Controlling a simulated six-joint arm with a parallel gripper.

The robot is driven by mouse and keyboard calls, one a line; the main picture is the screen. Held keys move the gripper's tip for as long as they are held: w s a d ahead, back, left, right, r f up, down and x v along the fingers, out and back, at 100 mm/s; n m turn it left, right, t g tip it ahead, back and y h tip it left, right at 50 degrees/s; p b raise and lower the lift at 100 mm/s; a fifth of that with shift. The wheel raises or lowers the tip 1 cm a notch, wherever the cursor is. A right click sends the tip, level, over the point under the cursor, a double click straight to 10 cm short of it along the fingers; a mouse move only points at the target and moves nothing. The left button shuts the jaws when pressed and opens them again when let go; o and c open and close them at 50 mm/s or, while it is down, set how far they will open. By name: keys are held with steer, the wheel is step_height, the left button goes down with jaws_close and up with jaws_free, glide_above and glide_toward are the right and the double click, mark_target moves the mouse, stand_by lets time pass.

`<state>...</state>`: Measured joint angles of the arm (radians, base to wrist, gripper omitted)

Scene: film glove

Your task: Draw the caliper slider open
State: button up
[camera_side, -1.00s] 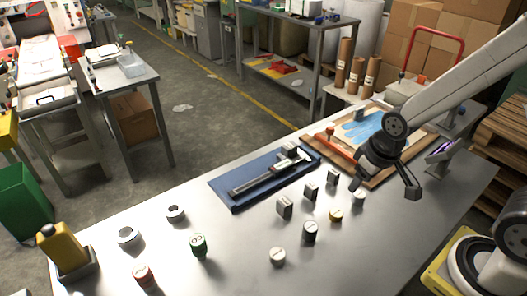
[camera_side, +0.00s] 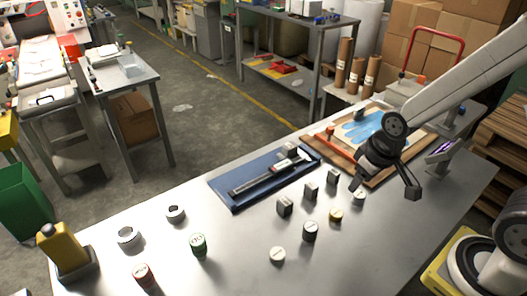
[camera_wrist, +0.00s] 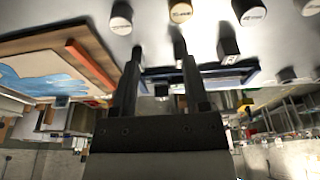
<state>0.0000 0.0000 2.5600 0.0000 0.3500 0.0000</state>
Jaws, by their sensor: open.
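The caliper (camera_side: 271,171) lies on a blue tray (camera_side: 229,198) on the metal bench in the side view. Its slider (camera_side: 292,154) is at the upper right end of the beam. My gripper (camera_side: 412,192) hangs above the right part of the bench, to the right of the caliper and apart from it. In the wrist view my gripper (camera_wrist: 158,52) shows two dark fingers spread apart with nothing held between them. The blue tray's edge (camera_wrist: 220,76) shows behind the fingers there; the caliper itself cannot be made out.
A wooden board with a blue glove (camera_side: 362,128) and an orange bar (camera_side: 336,146) lies behind my gripper. A yellow bottle (camera_side: 62,247) stands at the front left.

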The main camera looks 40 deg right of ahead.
mark_target(278, 167)
steer(key=shift+w, duration=0.1)
steer(key=w+n, duration=0.3)
steer(key=w, duration=0.1)
steer(key=w+a+n, duration=0.1)
steer(key=w+n, duration=0.1)
steer(key=w, duration=0.2)
steer(key=w+a+n+g, duration=0.1)
steer(key=w+n, duration=0.2)
steer(key=w, duration=0.1)
steer(key=shift+r+n, duration=0.25)
steer(key=shift+n, duration=0.05)
steer(key=w+n, duration=0.2)
steer(key=w, duration=0.1)
steer(key=w+a+f+n+g, duration=0.1)
steer(key=w+n, duration=0.2)
steer(key=w+a+n, duration=0.1)
steer(key=w+n, duration=0.2)
steer(key=shift+w+a+f, duration=0.15)
steer(key=shift+a+f, duration=0.05)
steer(key=shift+f, duration=0.15)
steer(key=shift+w+a+f+n+g, duration=0.1)
steer(key=shift+w+a+n+g, duration=0.05)
steer(key=shift+w+n, duration=0.2)
steer(key=shift+w+a+f+n+g, duration=0.1)
steer(key=shift+w+n+g, duration=0.05)
steer(key=shift+w+n, duration=0.2)
steer(key=shift+f, duration=0.1)
steer(key=shift+f, duration=3.8)
